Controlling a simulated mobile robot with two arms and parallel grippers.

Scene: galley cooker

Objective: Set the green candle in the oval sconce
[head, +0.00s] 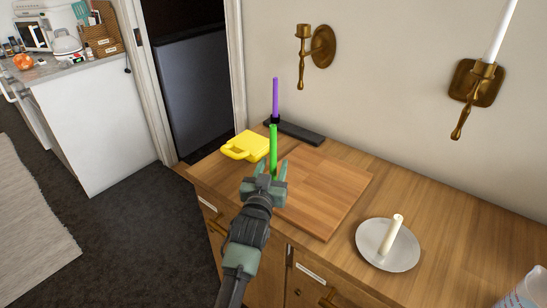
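The green candle (273,145) is upright above the wooden cabinet top. Its lower end is hidden by my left gripper (271,168). The two fingers stand apart on either side of the candle in this view, with a small gap showing; contact is not visible. The oval sconce (323,46) is brass, with an oval wall plate and a cup (303,31) on its arm. It holds no candle and hangs on the wall above the cabinet, up and right of my gripper. My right gripper is not in view.
A rectangular brass sconce (477,82) holds a white candle (501,30). On the cabinet are a purple candle (275,97) in a dark holder, a yellow case (245,146), a cutting board (325,190), and a plate (372,250) with a cream candle (391,236).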

